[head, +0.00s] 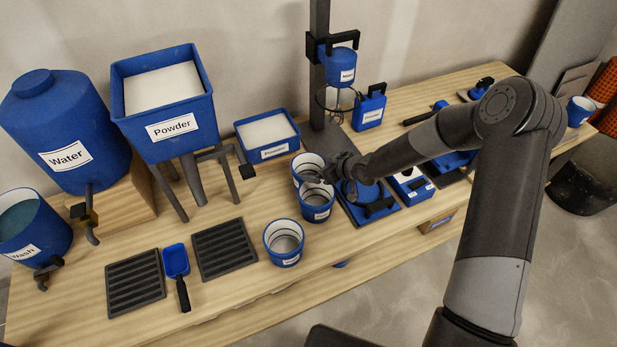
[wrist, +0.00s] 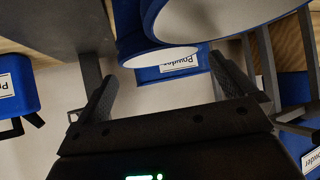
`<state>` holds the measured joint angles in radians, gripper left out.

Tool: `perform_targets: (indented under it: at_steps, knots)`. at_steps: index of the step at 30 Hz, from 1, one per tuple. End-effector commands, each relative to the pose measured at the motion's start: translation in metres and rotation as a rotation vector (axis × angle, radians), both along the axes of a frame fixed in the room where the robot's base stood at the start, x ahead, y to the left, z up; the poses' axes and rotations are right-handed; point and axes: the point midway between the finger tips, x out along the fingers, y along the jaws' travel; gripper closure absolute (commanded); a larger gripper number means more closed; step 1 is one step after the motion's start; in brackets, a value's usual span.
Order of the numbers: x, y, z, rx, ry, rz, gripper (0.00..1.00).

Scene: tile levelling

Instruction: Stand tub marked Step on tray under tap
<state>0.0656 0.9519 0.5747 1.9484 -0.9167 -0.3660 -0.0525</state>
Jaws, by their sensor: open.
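Three blue tubs with white inner walls stand on the bench: a back tub (head: 305,166), a middle tub (head: 316,204) and a front tub (head: 284,243). Their labels are too small to read, so I cannot tell which is marked Step. My gripper (head: 328,172) is beside the back and middle tubs, at their right. In the wrist view my gripper (wrist: 163,92) is open, with nothing visible gripped. Blue and white rounded tub parts (wrist: 215,20) show just beyond the fingers. A black ribbed tray (head: 135,282) lies near the Water tap (head: 88,218); a second ribbed tray (head: 223,250) lies right of it. Both look empty.
A blue scoop (head: 176,264) lies between the trays. The Water tank (head: 65,130), Wash vessel (head: 30,228) and Powder hopper (head: 165,100) stand behind and left. A powder box (head: 267,135) is at the back. A black stand (head: 320,70) rises behind the tubs.

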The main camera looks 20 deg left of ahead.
Motion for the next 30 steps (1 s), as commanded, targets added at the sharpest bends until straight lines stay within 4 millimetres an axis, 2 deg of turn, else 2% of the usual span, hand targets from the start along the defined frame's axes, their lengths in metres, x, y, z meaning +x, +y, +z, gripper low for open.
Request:
perform_targets:
  at_steps: [9, 19, 30]
  knots:
    - [0.013, 0.03, -0.029, 0.0, 0.001, 0.002, 0.0]
    - [0.015, 0.034, -0.033, 0.0, 0.001, 0.001, 0.01]
    - [0.015, 0.034, -0.033, 0.0, 0.001, 0.001, 0.31]
